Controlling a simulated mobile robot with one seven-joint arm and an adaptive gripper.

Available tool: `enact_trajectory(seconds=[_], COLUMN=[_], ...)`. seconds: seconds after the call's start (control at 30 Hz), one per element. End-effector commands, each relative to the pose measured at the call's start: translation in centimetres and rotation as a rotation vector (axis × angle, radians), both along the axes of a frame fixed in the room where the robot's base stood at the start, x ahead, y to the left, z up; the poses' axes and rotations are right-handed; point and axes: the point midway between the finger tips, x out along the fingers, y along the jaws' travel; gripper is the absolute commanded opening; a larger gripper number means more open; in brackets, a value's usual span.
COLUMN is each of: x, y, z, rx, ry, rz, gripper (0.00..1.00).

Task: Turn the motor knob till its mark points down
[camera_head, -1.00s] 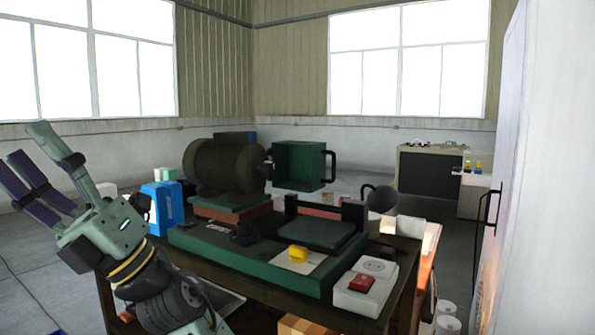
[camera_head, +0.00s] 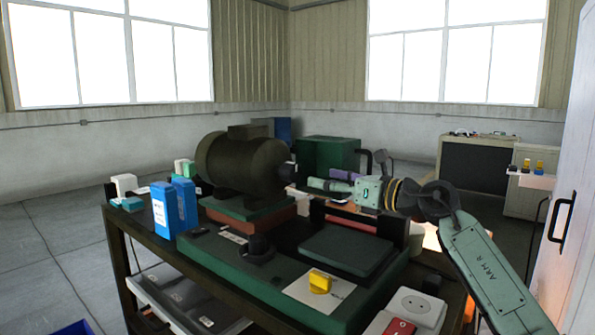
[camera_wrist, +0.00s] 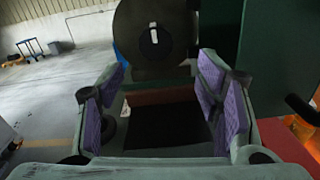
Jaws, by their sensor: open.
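The big dark motor (camera_head: 240,162) stands on the machine in the head view, and its round end face (camera_wrist: 130,45) fills the upper middle of the wrist view. A black motor knob (camera_wrist: 150,48) sits on that face, and its white mark (camera_wrist: 154,34) points up. The knob (camera_head: 287,172) also shows at the motor's right end in the head view. My gripper (camera_wrist: 163,95) is open and empty, its purple pads wide apart. It faces the motor end, and the knob lies beyond the fingertips, apart from them. In the head view my gripper (camera_head: 328,190) is right of the knob.
A green box (camera_head: 328,152) stands close behind my gripper. The green machine base (camera_head: 215,255) carries a yellow knob (camera_head: 320,281) and a black knob (camera_head: 258,247). Blue boxes (camera_head: 172,208) stand left of the motor. A white unit with a red switch (camera_head: 400,327) is at the front right.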

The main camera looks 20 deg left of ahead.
Motion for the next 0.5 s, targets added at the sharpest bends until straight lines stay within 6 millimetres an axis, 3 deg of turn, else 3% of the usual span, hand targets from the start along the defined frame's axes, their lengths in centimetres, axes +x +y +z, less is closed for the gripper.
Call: enact_trajectory(seconds=[0.5], x=[3.1], y=[8.3], z=[0.4], rx=[0.003], ry=[0.002], rz=[0.003], gripper=[0.59])
